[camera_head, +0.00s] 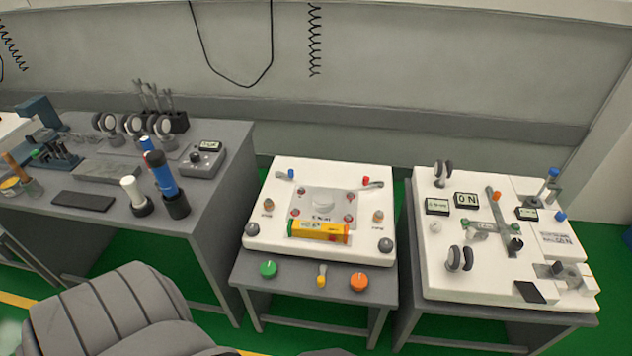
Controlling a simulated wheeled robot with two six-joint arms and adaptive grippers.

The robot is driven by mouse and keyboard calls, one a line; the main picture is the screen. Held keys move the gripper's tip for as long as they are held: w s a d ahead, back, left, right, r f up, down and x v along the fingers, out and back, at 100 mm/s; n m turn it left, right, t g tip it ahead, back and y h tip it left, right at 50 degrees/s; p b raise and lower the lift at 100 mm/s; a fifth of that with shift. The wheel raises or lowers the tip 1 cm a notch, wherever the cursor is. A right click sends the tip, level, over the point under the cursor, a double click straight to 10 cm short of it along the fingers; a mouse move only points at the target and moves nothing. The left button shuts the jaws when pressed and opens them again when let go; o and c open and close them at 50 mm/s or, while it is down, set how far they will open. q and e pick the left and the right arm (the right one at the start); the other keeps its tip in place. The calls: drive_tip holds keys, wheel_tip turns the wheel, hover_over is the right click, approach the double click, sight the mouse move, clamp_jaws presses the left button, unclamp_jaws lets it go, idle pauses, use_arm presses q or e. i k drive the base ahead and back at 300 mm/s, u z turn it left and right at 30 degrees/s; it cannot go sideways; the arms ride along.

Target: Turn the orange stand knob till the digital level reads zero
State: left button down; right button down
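The orange stand knob (359,281) sits on the front right of the middle cart, with a small pale mark on its top. Neither of my grippers shows in this view, so nothing is seen touching the knob or the level.
A green knob (268,268) and a small yellow-tipped lever (322,275) share the cart's front edge. A left bench (120,215) holds bottles and instruments. A right cart (440,285) carries small displays. A grey ribbed shape (110,315) fills the lower left.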

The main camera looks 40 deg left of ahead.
sight(358, 282)
drive_tip(key=k, duration=0.6)
drive_tip(key=u, duration=1.1)
